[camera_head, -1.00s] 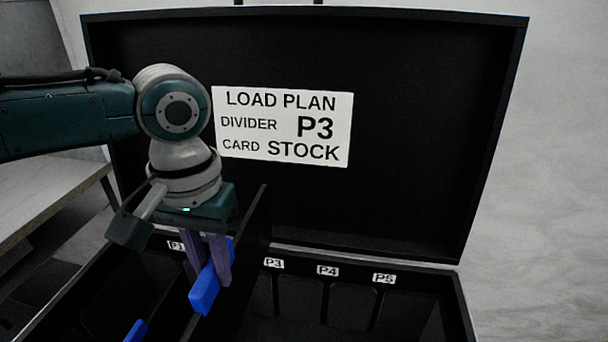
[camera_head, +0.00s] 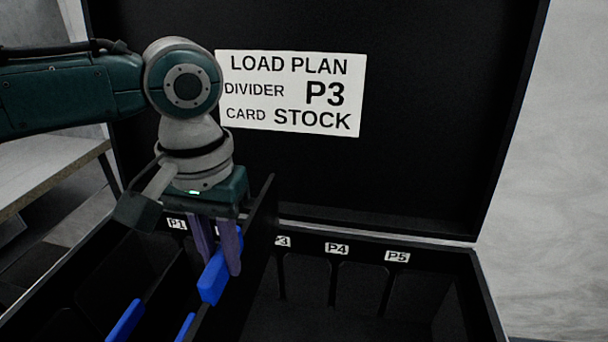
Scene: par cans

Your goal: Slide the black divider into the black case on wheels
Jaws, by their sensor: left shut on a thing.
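The black case (camera_head: 484,290) stands open below me, its raised lid (camera_head: 430,110) behind. A white label (camera_head: 291,93) in the lid reads LOAD PLAN, DIVIDER P3, CARD STOCK. Slot tags P1 (camera_head: 177,224), P3 (camera_head: 283,241), P4 (camera_head: 337,248) and P5 (camera_head: 397,256) run along the back wall. My left gripper (camera_head: 222,262) points down, its purple fingers shut on a blue grip piece (camera_head: 212,278) at the black divider (camera_head: 262,225). The divider stands upright, just left of the P3 tag and partly covering it. Its lower edge is hard to make out. My right gripper is out of view.
Two more blue pieces (camera_head: 126,320) (camera_head: 186,327) show low in the case's left part. The right part, under P4 and P5, looks empty. A light table (camera_head: 50,172) stands left of the case.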

